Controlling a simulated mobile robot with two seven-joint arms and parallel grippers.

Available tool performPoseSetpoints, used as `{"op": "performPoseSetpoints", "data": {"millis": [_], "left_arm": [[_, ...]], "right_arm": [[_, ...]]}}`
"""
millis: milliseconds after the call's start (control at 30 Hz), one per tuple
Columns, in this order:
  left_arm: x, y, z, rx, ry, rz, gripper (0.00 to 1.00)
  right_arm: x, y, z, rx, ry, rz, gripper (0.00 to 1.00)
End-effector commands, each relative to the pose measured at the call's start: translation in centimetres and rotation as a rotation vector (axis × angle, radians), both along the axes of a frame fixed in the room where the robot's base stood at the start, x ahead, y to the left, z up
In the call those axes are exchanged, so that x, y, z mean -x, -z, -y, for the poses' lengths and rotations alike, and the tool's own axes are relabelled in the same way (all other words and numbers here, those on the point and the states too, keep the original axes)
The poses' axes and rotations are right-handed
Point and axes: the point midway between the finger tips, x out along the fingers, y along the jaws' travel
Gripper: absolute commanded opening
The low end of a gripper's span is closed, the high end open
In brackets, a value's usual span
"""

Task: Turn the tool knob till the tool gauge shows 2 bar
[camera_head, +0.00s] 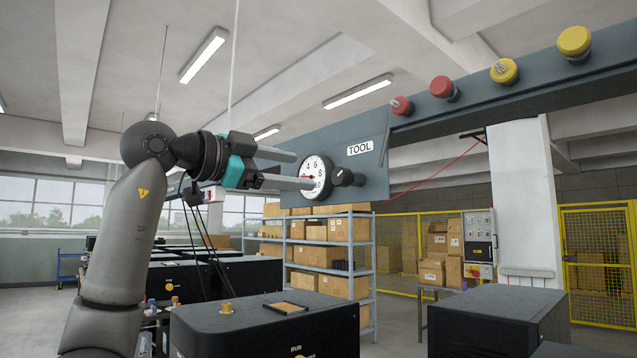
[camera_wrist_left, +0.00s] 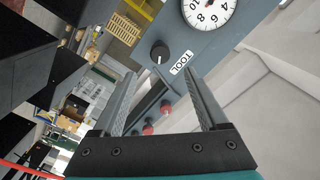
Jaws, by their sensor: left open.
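The tool gauge (camera_head: 317,168) is a round white dial on a grey panel. A red mark shows at its lower left, but my finger overlaps that part and I cannot read the value. The gauge (camera_wrist_left: 208,12) is cut off at the top in the left wrist view. The black tool knob (camera_head: 345,177) sits right of the gauge, near the TOOL label (camera_head: 359,148). My left gripper (camera_head: 304,169) is open and empty in front of the gauge. In the left wrist view the knob (camera_wrist_left: 159,53) shows just beyond the open fingertips, apart from them. My right gripper is not in view.
Red buttons (camera_head: 441,87) and yellow buttons (camera_head: 574,42) stick out along the grey beam to the right. Dark machine housings (camera_head: 265,335) stand below. A shelf with boxes (camera_head: 330,229) stands behind. The air in front of the panel looks clear.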

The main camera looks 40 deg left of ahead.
Motion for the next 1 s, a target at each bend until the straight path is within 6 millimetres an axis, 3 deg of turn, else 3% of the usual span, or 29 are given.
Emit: {"op": "performPoseSetpoints", "data": {"millis": [100, 300, 1000], "left_arm": [[2.0, 0.0, -0.2, 0.000, -0.003, 0.002, 0.76], [3.5, 0.0, -0.3, 0.000, -0.001, 0.001, 0.76], [3.6, 0.0, -0.3, 0.001, 0.000, 0.000, 0.76]], "right_arm": [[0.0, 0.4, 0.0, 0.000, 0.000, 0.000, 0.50], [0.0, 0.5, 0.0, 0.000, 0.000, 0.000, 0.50], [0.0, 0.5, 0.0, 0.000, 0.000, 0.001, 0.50]]}}
